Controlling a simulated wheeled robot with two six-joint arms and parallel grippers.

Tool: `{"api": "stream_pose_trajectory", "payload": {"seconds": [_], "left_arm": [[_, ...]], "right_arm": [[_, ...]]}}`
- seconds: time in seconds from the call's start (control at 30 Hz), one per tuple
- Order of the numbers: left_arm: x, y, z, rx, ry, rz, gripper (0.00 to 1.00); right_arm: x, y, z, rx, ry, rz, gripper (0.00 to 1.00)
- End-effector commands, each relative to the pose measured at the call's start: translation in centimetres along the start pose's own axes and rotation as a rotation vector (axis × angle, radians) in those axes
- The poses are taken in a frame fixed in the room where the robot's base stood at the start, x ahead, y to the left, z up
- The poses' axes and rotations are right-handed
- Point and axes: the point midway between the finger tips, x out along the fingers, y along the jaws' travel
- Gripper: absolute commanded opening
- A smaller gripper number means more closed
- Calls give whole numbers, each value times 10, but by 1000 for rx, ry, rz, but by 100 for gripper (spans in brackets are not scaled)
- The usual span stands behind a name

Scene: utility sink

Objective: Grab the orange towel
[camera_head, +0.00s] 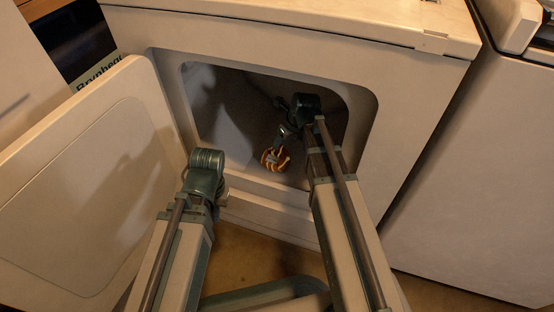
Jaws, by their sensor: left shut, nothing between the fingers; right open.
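The orange towel (275,159) is a small, crumpled, orange-and-pale striped bundle inside the dark opening of the white appliance (408,112), near the lower lip. My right arm reaches into the opening. My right gripper (284,137) is open and points down at the towel's upper edge. I cannot tell whether the fingers touch the towel or are around part of it. My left gripper (223,190) is shut and empty, outside the opening by its lower left corner. Its fingers are mostly hidden behind the wrist.
The appliance door (85,190) stands swung open to the left, close to my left arm. A second white appliance (490,170) stands at the right. Brown floor (250,257) shows below.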

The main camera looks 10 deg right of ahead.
Motion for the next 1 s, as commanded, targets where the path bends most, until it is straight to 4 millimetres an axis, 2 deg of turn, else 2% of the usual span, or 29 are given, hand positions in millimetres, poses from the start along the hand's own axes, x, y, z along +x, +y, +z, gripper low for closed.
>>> {"api": "stream_pose_trajectory", "payload": {"seconds": [0.17, 0.5, 0.77, 0.8, 0.87, 1.0], "left_arm": [[8, 1, 0, 0, 0, 0, 0], [44, 4, -3, 0, 3, 0, 0], [44, 4, -3, 0, 3, 0, 0], [44, 4, -3, 0, 3, 0, 0], [44, 4, -3, 0, 3, 0, 0], [44, 4, -3, 0, 3, 0, 0]], "right_arm": [[10, -2, 2, 0, 0, 0, 65], [51, -5, 7, 0, 0, 0, 65], [51, -5, 8, 0, 0, 0, 65], [51, -5, 8, 0, 0, 0, 63], [51, -5, 8, 0, 0, 0, 52], [51, -5, 8, 0, 0, 0, 27]]}}
